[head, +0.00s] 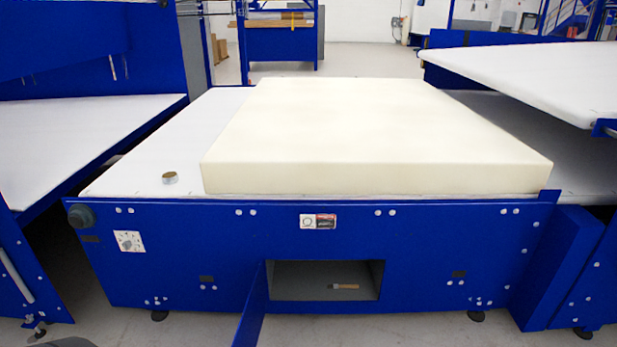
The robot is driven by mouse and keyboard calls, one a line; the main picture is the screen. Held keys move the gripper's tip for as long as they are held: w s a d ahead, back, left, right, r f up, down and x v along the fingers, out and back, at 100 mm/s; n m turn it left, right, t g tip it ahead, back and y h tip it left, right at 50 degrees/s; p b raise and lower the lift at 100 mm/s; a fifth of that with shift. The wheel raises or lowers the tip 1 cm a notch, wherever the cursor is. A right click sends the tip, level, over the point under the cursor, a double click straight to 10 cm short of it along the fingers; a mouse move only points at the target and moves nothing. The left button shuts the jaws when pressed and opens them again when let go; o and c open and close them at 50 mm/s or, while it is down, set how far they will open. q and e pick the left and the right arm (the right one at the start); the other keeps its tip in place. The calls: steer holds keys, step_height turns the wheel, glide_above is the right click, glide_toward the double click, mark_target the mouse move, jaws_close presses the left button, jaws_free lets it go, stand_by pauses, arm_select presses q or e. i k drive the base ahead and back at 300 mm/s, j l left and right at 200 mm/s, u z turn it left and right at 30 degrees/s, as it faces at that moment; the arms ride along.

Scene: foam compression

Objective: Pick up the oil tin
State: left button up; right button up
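A small round tin with a brownish-gold top and pale side (170,178), which looks like the oil tin, stands on the white table top (140,150). It is near the front left edge, a little left of the large foam block. It is too small to read any label. Neither of my grippers shows in the head view, and nothing touches the tin.
A thick cream foam block (375,130) covers most of the table. The blue front panel (200,245) has an open compartment (285,285) with a wooden-handled tool (343,286) inside; its blue door (252,308) hangs outward. A raised white panel (540,75) is at right.

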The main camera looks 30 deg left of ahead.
mark_target(168, 177)
steer(key=k+j, duration=0.1)
steer(key=j, duration=0.4)
steer(key=k+j, duration=0.1)
steer(key=j, duration=0.45)
steer(key=k+j, duration=0.1)
steer(key=j, duration=0.4)
steer(key=k+j, duration=0.1)
steer(key=j, duration=0.45)
steer(key=k+j, duration=0.1)
steer(key=j, duration=0.4)
steer(key=k+j, duration=0.1)
steer(key=j, duration=0.45)
steer(key=j+z, duration=0.35)
steer(key=k+j+z, duration=0.1)
steer(key=j+z, duration=0.25)
steer(key=k+j+z, duration=0.15)
steer(key=z, duration=0.2)
steer(key=j, duration=0.1)
